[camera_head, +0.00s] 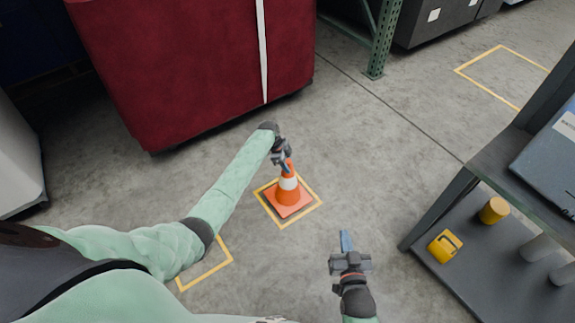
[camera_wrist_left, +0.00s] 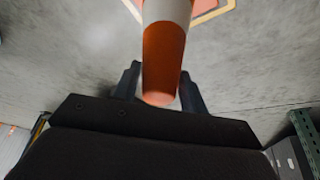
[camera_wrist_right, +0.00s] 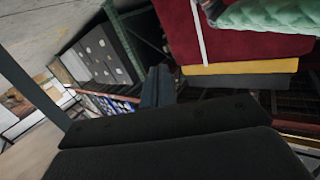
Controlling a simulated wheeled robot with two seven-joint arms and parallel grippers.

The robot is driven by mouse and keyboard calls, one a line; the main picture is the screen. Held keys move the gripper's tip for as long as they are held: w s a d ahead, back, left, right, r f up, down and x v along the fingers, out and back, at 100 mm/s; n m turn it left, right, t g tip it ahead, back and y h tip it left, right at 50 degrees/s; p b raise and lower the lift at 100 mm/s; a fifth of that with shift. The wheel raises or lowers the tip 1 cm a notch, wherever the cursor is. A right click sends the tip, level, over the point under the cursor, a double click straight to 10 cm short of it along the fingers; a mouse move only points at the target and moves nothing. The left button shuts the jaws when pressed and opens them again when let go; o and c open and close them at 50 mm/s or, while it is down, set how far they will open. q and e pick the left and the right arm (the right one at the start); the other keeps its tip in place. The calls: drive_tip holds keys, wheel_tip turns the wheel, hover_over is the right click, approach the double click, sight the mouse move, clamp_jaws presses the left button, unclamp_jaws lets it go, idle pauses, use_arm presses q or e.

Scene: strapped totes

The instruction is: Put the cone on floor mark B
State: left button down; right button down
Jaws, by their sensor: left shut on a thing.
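The orange cone (camera_head: 287,191) with a white band stands upright inside a yellow square outline (camera_head: 309,209) on the floor. Its base looks to be within the outline. My left gripper (camera_head: 284,163) is at the cone's top and shut on it. In the left wrist view the cone (camera_wrist_left: 163,60) lies between the two fingers (camera_wrist_left: 160,92). No letter can be read on the outline, so I cannot tell which mark it is. My right gripper (camera_head: 346,241) is shut and empty, above the floor to the right of the cone; its fingers also show together in the right wrist view (camera_wrist_right: 158,86).
Another yellow outline (camera_head: 207,275) is partly hidden by my left arm; a third (camera_head: 501,77) lies at the upper right. A red covered tote (camera_head: 185,65) stands behind the cone. A dark shelf (camera_head: 480,270) with yellow items is at the right. Floor between is clear.

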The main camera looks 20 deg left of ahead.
use_arm(q)
drive_tip(key=shift+f, duration=0.25)
use_arm(e)
drive_tip(key=shift+w+r, duration=0.15)
drive_tip(key=shift+r, duration=0.5)
drive_tip(key=shift+w+r+t, duration=0.1)
drive_tip(key=shift+t, duration=0.2)
use_arm(q)
drive_tip(key=c, duration=0.8)
unclamp_jaws()
drive_tip(key=shift+f, duration=0.1)
drive_tip(key=shift+o, duration=0.2)
use_arm(e)
drive_tip(key=shift+r, duration=0.45)
drive_tip(key=shift+f, duration=0.15)
